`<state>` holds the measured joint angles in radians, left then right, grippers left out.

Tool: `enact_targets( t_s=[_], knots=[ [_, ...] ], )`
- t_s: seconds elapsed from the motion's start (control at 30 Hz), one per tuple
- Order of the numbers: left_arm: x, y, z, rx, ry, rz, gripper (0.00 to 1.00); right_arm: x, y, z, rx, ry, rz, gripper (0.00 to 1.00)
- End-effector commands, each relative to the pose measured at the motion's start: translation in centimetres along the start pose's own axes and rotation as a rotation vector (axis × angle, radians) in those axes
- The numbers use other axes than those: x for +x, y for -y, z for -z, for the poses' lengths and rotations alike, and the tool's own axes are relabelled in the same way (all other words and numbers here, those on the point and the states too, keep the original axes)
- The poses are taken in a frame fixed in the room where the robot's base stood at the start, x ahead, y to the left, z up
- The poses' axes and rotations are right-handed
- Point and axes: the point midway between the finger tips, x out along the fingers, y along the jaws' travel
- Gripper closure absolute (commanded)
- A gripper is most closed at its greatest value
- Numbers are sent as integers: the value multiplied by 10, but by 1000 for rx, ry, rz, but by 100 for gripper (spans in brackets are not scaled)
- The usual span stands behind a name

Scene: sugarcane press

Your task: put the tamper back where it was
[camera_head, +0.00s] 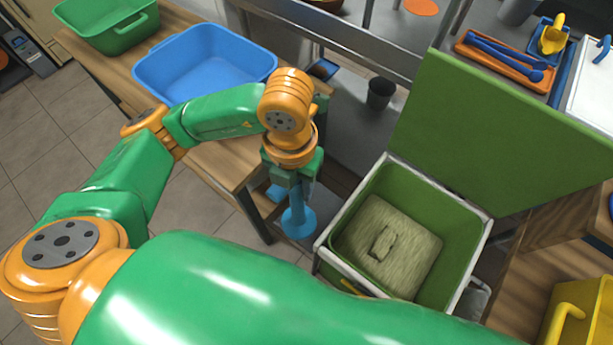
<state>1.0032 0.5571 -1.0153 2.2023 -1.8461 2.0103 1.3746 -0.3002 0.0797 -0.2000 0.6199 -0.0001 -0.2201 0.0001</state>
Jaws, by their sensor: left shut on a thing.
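My left gripper (293,178) points down and is shut on the blue tamper (298,221). The tamper hangs upright with its round foot at the bottom. The gripper hides the upper part of its handle. The tamper is just left of the green press box, in front of the wooden table's corner. I cannot tell whether its foot touches anything. My right gripper is not in view.
The green press box (338,240) has its lid (480,135) raised and a pale fibrous block (400,245) inside. A blue basin (205,65) and a green basin (105,20) stand on the wooden table. A dark cup (380,93) stands behind. A yellow container (590,315) is at lower right.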

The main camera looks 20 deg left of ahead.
Motion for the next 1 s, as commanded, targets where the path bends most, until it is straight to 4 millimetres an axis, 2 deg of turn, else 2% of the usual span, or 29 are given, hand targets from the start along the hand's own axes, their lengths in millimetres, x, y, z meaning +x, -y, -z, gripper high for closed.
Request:
enact_targets(
  t_s=[0.17,0.4,0.53,0.7,1.0],
  knots=[
    [30,-3,-30,-4,-5,2,100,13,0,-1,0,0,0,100],
    [59,-6,-59,-1,-2,1,100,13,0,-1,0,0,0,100],
    [68,-8,-66,-1,-1,0,100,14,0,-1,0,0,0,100],
    [95,-8,-66,-1,-2,0,100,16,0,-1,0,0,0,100],
    [100,-7,-66,1,1,1,100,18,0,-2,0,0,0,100]
  ],
)
